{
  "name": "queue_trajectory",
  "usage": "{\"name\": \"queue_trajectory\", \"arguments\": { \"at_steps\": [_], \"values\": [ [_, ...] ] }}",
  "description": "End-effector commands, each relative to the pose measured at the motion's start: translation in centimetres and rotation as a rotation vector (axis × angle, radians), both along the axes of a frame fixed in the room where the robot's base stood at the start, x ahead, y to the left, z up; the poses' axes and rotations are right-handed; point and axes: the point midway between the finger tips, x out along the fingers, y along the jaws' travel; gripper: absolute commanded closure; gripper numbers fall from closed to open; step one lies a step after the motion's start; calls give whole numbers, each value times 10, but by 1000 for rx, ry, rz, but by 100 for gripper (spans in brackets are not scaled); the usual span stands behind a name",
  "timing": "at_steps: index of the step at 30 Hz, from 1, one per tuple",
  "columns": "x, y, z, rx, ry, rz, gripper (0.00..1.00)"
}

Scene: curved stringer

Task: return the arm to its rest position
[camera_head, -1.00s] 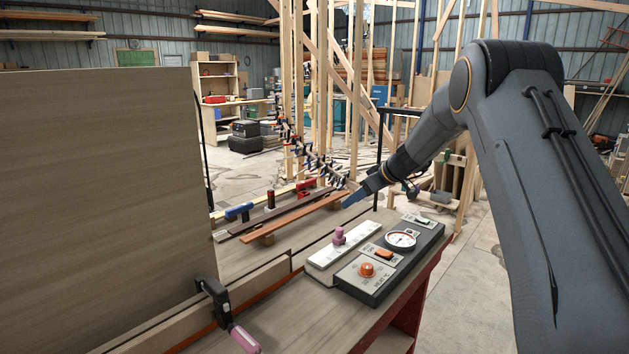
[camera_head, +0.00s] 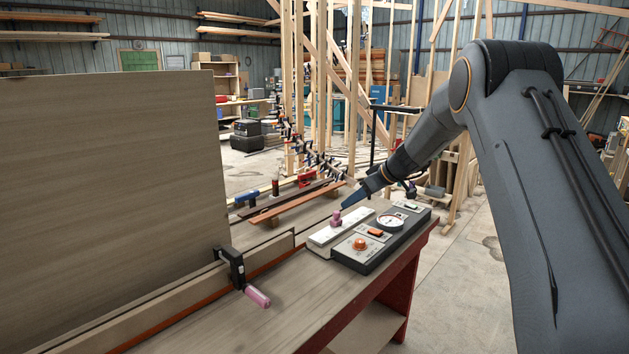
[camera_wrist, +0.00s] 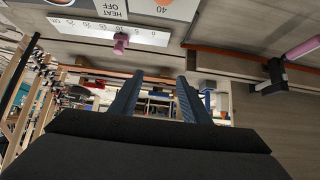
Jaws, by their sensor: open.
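My gripper (camera_head: 352,201) is at the end of my arm, which reaches in from the right side of the head view. Its tip is just above and behind the white scale strip (camera_head: 328,236) with a pink knob (camera_head: 337,218). In the wrist view the two blue fingers of my gripper (camera_wrist: 158,85) stand apart with nothing between them. The black control box (camera_head: 352,262), with its orange knob and round dial, lies beside the strip on the bench.
A tall wooden panel (camera_head: 110,200) fills the left. The workbench (camera_head: 240,325) has bare room in front. Wooden strips (camera_head: 297,203) and upright timber frames stand behind. The floor at right is open.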

Motion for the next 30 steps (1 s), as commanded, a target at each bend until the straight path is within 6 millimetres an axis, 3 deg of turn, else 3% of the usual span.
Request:
{"name": "queue_trajectory", "arguments": {
  "at_steps": [11,17,23,26,30],
  "values": [
    [-41,-8,-17,-17,121,-76,57],
    [-86,-8,-34,-40,232,-145,57],
    [-158,-14,-59,-85,380,-260,57],
    [-215,-20,-76,-124,471,-350,57],
    [-306,-33,-104,-192,585,-499,57]
  ]
}}
